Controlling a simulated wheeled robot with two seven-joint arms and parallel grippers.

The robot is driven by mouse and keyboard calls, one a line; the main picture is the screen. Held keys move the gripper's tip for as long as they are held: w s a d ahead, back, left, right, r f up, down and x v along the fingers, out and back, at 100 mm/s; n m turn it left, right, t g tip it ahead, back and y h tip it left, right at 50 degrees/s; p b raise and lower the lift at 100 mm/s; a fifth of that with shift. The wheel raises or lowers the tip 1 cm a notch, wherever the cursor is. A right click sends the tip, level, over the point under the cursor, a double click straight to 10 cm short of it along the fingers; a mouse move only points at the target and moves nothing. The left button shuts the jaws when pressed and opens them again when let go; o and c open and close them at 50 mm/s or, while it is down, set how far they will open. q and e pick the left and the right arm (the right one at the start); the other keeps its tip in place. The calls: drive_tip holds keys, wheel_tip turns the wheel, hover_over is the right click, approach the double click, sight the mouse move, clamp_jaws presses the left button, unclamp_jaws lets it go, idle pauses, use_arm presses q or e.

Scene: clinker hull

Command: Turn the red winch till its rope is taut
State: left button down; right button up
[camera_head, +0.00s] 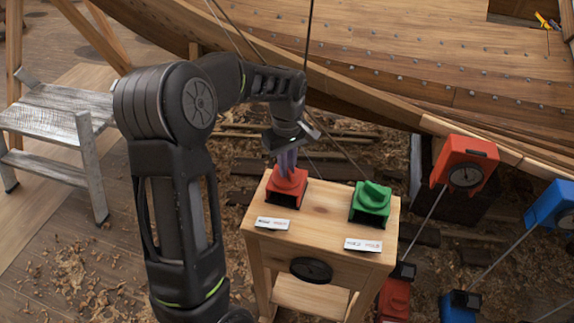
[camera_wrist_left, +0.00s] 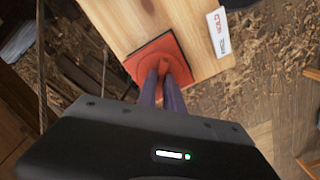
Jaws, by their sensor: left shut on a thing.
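The red winch (camera_head: 287,188) sits on the left part of a small wooden stand's top (camera_head: 322,205), with a label in front of it. My left gripper (camera_head: 287,166) comes down on it from above, its fingers shut on the winch's raised red grip. In the left wrist view the two fingers (camera_wrist_left: 165,85) close on the grip of the red winch (camera_wrist_left: 151,55), and they hide part of it. Thin dark ropes run up past the hull near the stand. I cannot tell which belongs to the red winch or how taut it is. My right gripper is not in view.
A green winch (camera_head: 371,203) stands on the right of the same stand. Red (camera_head: 464,165) and blue (camera_head: 549,204) gauge boxes on rods stand to the right. The planked hull (camera_head: 420,70) spans the back. A grey step stool (camera_head: 60,122) stands at left. Shavings litter the floor.

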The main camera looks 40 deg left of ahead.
use_arm(q)
drive_tip(key=shift+m, duration=0.4)
idle(0.3)
drive_tip(key=m, duration=0.9)
drive_tip(key=shift+m+b, duration=0.3)
drive_tip(key=shift+m, duration=0.1)
idle(0.3)
drive_tip(key=c, duration=1.5)
unclamp_jaws()
wheel_tip(320, 180, up, 8)
drive_tip(key=shift+f+b, duration=0.1)
drive_tip(key=shift+b, duration=0.25)
